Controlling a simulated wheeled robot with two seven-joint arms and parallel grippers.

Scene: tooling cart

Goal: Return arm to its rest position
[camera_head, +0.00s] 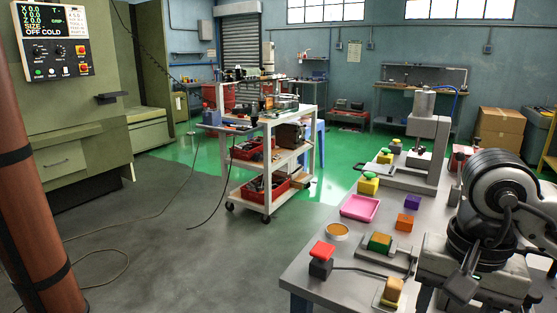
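My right arm (500,200) comes in at the right edge, folded over the near right part of the grey workbench (335,284). Its big dark round joint is uppermost. The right gripper (464,284) hangs low, with a pale body and dark finger parts. Whether its fingers are apart cannot be made out, and no held object shows. A tan-topped block (392,291) sits on the bench to the left of it.
A white tool cart (268,150) stands behind. Grey floor at the left is clear except for cables.

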